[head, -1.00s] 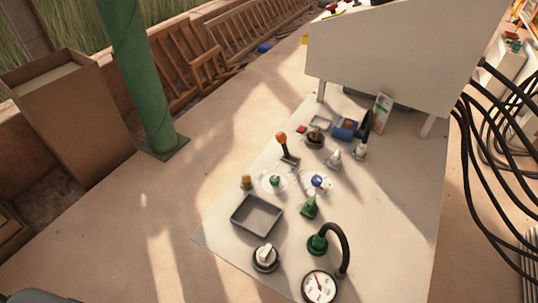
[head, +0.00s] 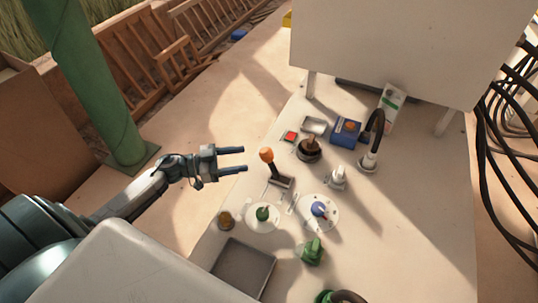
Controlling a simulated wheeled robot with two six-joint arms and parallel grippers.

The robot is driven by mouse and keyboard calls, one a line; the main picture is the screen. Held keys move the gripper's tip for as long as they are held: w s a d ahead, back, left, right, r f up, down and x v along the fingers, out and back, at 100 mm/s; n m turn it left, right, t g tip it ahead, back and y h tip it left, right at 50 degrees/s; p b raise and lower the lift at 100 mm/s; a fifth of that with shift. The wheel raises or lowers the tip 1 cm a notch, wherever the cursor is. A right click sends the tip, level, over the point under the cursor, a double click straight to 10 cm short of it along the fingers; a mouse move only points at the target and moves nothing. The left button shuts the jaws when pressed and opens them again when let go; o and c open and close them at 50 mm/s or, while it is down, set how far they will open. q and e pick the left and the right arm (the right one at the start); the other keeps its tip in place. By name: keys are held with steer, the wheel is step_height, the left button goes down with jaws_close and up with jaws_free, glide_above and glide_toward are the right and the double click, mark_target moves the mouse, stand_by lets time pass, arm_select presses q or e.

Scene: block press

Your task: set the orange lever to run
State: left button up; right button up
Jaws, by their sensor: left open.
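The orange lever (head: 267,156) has an orange knob on a dark stem. It rises from a slotted base (head: 281,181) on the pale panel and leans toward the upper left. My left gripper (head: 245,160) is open and empty, just left of the orange knob and apart from it. Its two dark fingers point right, toward the knob. Any run marking by the lever is too small to read. My right gripper is not in view.
A red button (head: 290,137), a brown-handled knob (head: 309,150) and a blue box (head: 346,132) stand behind the lever. A green knob (head: 262,214), a blue knob (head: 319,209) and a grey tray (head: 243,268) are in front. A large white board (head: 385,50) overhangs the back.

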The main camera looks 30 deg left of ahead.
mark_target(266, 154)
arm_select(q)
steer(key=p+x, duration=0.1)
steer(key=x, duration=0.8)
steer(key=shift+w+a, duration=0.1)
steer(key=shift+w, duration=0.05)
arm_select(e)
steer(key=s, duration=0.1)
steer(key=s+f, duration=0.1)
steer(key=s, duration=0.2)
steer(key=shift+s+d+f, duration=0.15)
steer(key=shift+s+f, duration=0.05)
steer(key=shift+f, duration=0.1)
